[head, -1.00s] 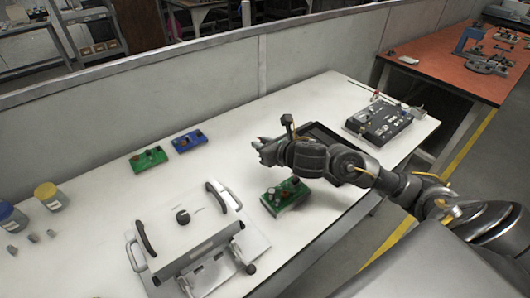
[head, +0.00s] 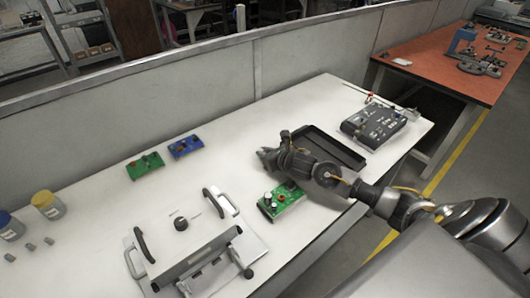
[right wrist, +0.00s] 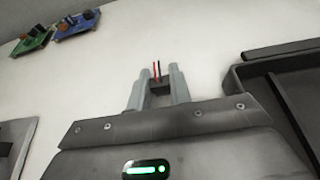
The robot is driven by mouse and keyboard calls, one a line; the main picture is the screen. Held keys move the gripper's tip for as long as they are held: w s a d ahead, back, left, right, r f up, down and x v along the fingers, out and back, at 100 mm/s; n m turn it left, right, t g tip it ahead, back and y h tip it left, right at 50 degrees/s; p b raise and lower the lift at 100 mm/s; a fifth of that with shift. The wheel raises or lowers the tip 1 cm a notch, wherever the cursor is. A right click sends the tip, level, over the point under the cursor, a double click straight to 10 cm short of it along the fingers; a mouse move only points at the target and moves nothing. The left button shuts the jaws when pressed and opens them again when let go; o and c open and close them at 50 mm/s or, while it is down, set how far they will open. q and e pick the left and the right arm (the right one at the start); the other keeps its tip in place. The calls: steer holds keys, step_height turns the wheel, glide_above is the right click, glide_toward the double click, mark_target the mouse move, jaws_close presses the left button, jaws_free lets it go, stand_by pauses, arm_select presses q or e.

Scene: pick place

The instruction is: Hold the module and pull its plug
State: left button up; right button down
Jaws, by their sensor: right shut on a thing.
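A green module (head: 282,197) with several dark and light parts lies on the white table beside the white-and-grey fixture. My right gripper (head: 268,155) is just beyond it in the head view, pointing left and apart from the module. In the right wrist view the right gripper (right wrist: 156,84) is shut on a small dark plug (right wrist: 156,77) with a red and a black wire rising from it. The module is not seen in the right wrist view. My left gripper is not in view.
A fixture (head: 205,262) with black handles stands in front. A green board (head: 145,166) and a blue board (head: 185,146) lie at the back left. A black tray (head: 325,148) and a grey device (head: 372,123) are at right. Table between boards and gripper is clear.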

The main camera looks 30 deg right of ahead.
steer(key=shift+f, duration=0.35)
steer(key=c, duration=1.3)
jaws_free()
steer(key=shift+r, duration=0.3)
steer(key=b+v, duration=0.1)
steer(key=v, duration=0.9)
steer(key=shift+s+d+f, duration=0.1)
steer(key=shift+s, duration=0.25)
steer(key=shift+s+r, duration=0.3)
steer(key=shift+s, duration=0.25)
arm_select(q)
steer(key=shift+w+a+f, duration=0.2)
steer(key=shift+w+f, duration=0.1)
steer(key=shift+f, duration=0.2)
